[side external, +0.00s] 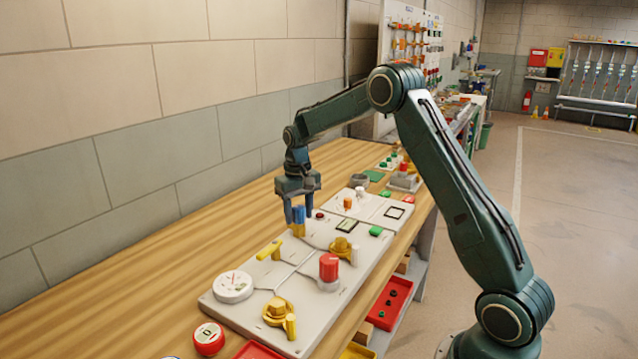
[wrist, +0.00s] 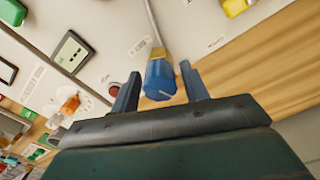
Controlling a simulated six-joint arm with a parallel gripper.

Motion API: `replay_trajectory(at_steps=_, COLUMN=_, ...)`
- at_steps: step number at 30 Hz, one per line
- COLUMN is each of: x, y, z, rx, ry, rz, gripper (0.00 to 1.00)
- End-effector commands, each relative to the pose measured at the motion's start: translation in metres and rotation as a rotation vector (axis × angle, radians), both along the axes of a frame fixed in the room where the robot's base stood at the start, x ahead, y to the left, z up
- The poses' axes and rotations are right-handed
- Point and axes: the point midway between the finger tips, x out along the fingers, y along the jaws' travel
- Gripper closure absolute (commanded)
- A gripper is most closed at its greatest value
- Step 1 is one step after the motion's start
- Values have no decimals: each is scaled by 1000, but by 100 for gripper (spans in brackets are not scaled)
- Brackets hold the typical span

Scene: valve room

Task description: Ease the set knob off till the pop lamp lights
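A blue knob (side external: 299,217) with a brass-coloured base stands on the pale panel (side external: 225,312). In the wrist view the blue knob (wrist: 160,80) shows a white line on its side. My gripper (side external: 299,213) points down over it, with one finger on each side. In the wrist view my gripper (wrist: 160,72) is open, with a narrow gap between the knob and each finger. A small dark red round lamp or button (wrist: 113,89) sits left of the knob. It looks unlit. It also shows in the side view (side external: 320,215). I cannot read its label.
On the same panel are a white dial gauge (side external: 232,287), a red knob (side external: 329,267), a yellow lever (side external: 269,250) and brass fittings (side external: 278,311). A red round item (side external: 208,338) lies on the wooden bench in front. Bare bench lies left of the panel.

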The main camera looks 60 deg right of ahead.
Motion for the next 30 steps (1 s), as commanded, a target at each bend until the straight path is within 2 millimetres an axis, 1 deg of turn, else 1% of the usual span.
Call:
replay_trajectory(at_steps=1, x=0, y=0, z=0, rx=0, ry=0, rz=0, gripper=65)
replay_trajectory(at_steps=3, x=0, y=0, z=0, rx=0, ry=0, rz=0, gripper=79)
replay_trajectory(at_steps=5, x=0, y=0, z=0, rx=0, ry=0, rz=0, gripper=91)
replay_trajectory(at_steps=11, x=0, y=0, z=0, rx=0, ry=0, rz=19, gripper=91)
replay_trajectory(at_steps=21, x=0, y=0, z=0, rx=-1, ry=-1, rz=155, gripper=91)
replay_trajectory(at_steps=29, x=0, y=0, z=0, rx=-2, ry=-2, rz=159, gripper=91)
replay_trajectory(at_steps=30, x=0, y=0, z=0, rx=-2, ry=-2, rz=159, gripper=64)
